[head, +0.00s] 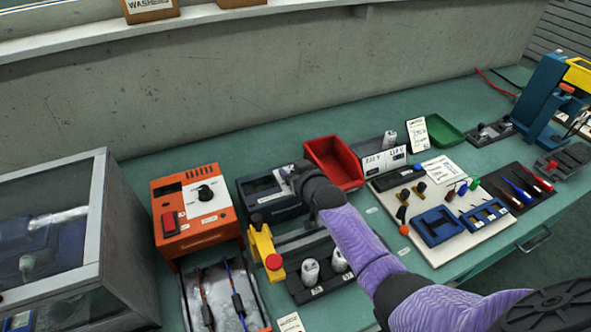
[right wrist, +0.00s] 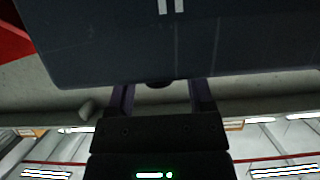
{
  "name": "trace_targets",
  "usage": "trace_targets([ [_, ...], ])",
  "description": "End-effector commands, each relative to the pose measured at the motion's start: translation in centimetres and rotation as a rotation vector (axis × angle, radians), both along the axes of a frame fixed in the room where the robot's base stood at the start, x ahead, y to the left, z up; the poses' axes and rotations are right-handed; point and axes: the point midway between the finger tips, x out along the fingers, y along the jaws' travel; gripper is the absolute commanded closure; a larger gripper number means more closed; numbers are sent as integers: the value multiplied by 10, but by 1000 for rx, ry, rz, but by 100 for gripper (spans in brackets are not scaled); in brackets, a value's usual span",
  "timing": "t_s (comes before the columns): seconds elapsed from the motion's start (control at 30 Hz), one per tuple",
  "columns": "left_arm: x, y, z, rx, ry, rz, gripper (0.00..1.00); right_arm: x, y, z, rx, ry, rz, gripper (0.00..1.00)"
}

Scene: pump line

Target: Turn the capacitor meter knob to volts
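The dark blue meter (head: 257,205) with a small display stands on the bench, right of the orange unit. My right gripper (head: 293,172) is at the right part of its front and covers that area, so the knob and its markings are hidden in the head view. In the right wrist view the meter's dark casing (right wrist: 180,45) fills the top. A small dark round part (right wrist: 158,85), which looks like the knob, shows at its edge between the two fingers of my right gripper (right wrist: 160,92). The fingers stand apart, with gaps on both sides. My left gripper is not in view.
The orange unit (head: 170,190) with a black dial is left of the meter. A red bin (head: 335,160) is close behind my right gripper. A glass-fronted cabinet (head: 100,200) fills the left.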

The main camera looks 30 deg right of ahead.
Motion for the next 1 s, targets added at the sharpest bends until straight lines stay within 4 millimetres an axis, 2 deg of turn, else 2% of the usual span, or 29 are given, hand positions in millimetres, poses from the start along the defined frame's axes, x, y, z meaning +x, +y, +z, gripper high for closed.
trace_targets([
  [0.27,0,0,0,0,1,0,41,0,0,1,0,-1,0,28],
  [0.37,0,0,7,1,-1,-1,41,-6,0,5,0,0,0,28],
  [0.53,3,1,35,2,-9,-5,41,-40,2,24,0,-1,1,28],
  [0.7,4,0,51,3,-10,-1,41,-73,4,35,0,0,1,28],
  [0.83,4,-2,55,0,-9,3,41,-87,5,38,0,0,0,28],
  [1.0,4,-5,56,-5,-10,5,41,-92,5,39,0,0,0,28],
])
